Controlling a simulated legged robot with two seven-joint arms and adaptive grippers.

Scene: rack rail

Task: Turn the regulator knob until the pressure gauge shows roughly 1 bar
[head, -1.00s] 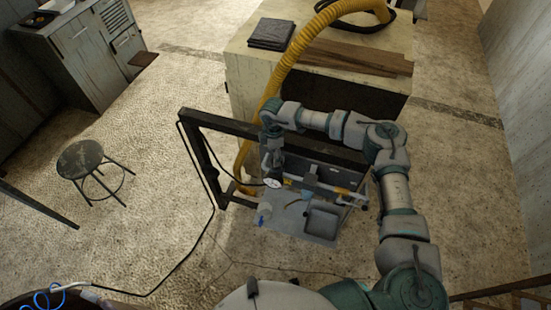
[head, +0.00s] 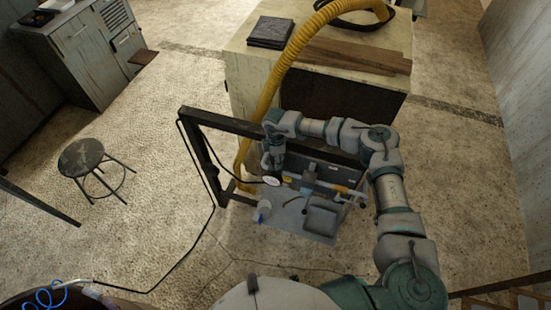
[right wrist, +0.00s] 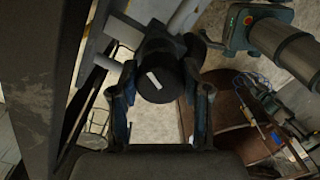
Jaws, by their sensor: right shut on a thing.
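The regulator knob (right wrist: 163,72) is a black round knob with a white mark on its face, in the right wrist view. My right gripper (right wrist: 160,88) is shut on it, with one finger on each side. In the head view my right gripper (head: 272,163) points down at the upper left part of the bench rig, and hides the knob there. The pressure gauge (head: 271,181) is a small white dial just below the gripper; its needle and reading are too small to make out. My left gripper is not in view.
The rig has a grey base plate with a tray (head: 321,218) and a dark frame (head: 203,163) behind it. A yellow hose (head: 275,85) runs down past the frame from a cabinet (head: 245,72). A stool (head: 82,158) stands on open floor at left.

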